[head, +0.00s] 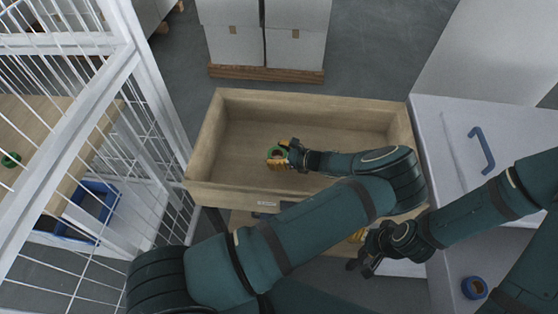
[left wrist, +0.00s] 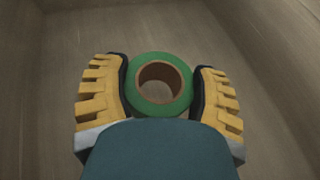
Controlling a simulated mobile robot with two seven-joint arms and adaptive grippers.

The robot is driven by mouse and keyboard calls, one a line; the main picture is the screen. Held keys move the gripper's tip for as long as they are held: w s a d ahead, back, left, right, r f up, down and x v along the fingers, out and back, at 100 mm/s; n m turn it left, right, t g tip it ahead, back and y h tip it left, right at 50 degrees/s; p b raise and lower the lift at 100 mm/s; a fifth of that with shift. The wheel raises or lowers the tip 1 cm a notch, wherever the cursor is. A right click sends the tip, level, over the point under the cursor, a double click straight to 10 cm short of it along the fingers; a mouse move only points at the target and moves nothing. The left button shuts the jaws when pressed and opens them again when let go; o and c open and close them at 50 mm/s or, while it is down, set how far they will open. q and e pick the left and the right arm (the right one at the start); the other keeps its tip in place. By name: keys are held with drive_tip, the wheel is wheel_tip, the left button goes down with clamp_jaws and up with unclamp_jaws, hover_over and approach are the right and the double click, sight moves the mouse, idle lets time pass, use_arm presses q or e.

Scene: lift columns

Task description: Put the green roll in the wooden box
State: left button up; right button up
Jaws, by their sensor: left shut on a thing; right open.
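The green roll (head: 273,153) is a ring of green tape with a brown core. In the left wrist view the roll (left wrist: 134,97) sits between the two yellow ridged fingers of my left gripper (left wrist: 160,92), which is shut on it. In the head view my left gripper (head: 279,157) is inside the outline of the wooden box (head: 310,101), over its bare floor. I cannot tell whether the roll touches the floor. My right gripper (head: 364,264) is open and empty, in front of the box near its right end.
A grey surface (head: 445,130) with a blue handle (head: 481,149) and a blue roll (head: 474,287) is at right. Boxes (head: 296,45) stand behind.

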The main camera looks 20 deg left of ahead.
use_arm(q)
drive_tip(key=shift+f, duration=1.7)
drive_tip(key=shift+f+b, duration=0.1)
drive_tip(key=shift+b, duration=0.2)
drive_tip(key=shift+f, duration=0.1)
drive_tip(key=o, duration=1.2)
drive_tip(key=shift+r, duration=0.2)
drive_tip(key=shift+d+r, duration=0.15)
drive_tip(key=shift+d, duration=0.15)
drive_tip(key=v, duration=1.1)
drive_tip(key=shift+d, duration=0.15)
